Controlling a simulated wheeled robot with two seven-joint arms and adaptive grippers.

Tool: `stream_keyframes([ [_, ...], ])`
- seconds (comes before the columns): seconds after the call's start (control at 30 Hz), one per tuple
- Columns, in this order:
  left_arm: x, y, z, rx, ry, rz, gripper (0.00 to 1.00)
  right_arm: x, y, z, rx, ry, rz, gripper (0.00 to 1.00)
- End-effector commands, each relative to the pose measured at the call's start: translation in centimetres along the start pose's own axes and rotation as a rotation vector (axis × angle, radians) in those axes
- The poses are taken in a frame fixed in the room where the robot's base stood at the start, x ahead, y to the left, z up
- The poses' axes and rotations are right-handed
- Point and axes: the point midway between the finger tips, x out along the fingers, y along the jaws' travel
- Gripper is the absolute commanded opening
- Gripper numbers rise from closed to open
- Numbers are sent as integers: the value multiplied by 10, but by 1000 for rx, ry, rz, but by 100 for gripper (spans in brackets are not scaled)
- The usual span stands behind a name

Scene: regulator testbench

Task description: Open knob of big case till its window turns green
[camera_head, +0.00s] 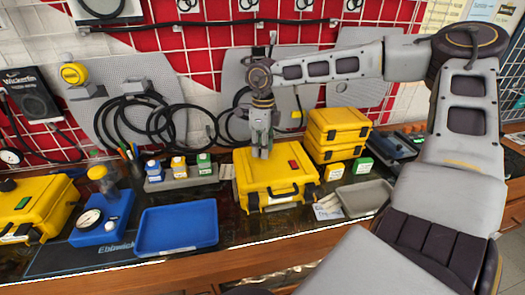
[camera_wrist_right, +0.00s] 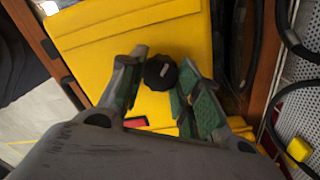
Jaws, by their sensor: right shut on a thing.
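The big yellow case (camera_head: 272,175) stands closed on the bench in the middle of the head view. Its window (camera_head: 294,164) is red, and the red window (camera_wrist_right: 135,122) also shows in the right wrist view. The black knob (camera_wrist_right: 161,72) is on the case's top; in the head view my gripper hides it. My right gripper (camera_head: 262,150) points straight down onto the case lid. In the right wrist view its green-padded fingers (camera_wrist_right: 160,74) are on either side of the knob, shut on it. My left gripper is not in view.
Smaller yellow cases (camera_head: 337,130) are stacked just right of the big case. A grey tray (camera_head: 365,197) lies at its right front and a blue tray (camera_head: 177,228) to its left. Small bottles (camera_head: 179,168) stand on the left. Black cables (camera_head: 150,115) hang behind.

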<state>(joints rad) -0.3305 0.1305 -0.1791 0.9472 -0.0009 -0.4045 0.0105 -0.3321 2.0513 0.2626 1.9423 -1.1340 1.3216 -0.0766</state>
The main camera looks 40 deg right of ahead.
Motion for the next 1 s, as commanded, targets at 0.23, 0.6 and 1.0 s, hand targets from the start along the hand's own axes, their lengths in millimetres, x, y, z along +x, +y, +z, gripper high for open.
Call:
stream_keyframes([
  [0.23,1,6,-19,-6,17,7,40,2,0,0,-182,9,0,9],
  [0.6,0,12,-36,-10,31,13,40,1,-1,0,-462,21,0,9],
  [1.0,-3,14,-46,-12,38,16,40,0,-1,1,-669,29,0,9],
])
